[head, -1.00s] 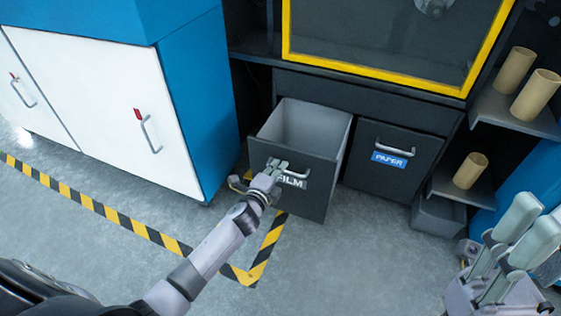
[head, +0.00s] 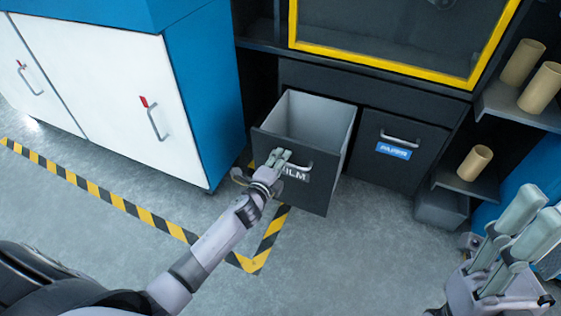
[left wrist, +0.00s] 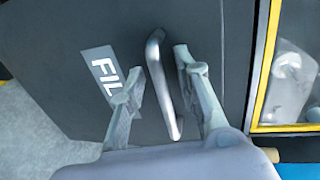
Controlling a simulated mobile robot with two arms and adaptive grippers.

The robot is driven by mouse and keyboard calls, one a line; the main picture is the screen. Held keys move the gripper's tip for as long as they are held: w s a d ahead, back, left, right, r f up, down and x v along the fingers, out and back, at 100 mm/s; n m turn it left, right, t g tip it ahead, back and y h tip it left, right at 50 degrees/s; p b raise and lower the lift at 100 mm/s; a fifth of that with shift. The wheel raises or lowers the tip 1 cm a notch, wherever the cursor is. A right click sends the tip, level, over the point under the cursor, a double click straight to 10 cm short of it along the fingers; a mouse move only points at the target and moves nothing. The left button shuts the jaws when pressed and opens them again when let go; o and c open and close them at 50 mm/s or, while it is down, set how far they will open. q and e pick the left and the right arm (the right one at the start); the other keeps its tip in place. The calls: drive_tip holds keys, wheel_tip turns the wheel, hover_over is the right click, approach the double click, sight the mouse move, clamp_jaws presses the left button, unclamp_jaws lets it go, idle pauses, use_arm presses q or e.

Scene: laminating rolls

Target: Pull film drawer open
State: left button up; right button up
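The FILM drawer (head: 318,192) is pulled out of the dark cabinet and shows an empty pale inside. Its front also fills much of the left wrist view (left wrist: 70,50). My left gripper (head: 279,157) is at the drawer front, left of the FILM label. In the left wrist view the metal handle (left wrist: 157,75) runs between its two fingers (left wrist: 160,72). The fingers stand apart, with a gap between the left finger and the handle.
A shut PAPER drawer (head: 397,160) sits to the right. Shelves with tan rolls (head: 475,163) and a grey bin (head: 441,208) are farther right. A blue and white cabinet (head: 110,90) stands left. The floor in front is clear, with striped tape (head: 160,229).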

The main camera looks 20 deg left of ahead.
use_arm(q)
drive_tip(key=v, duration=1.2)
idle(0.3)
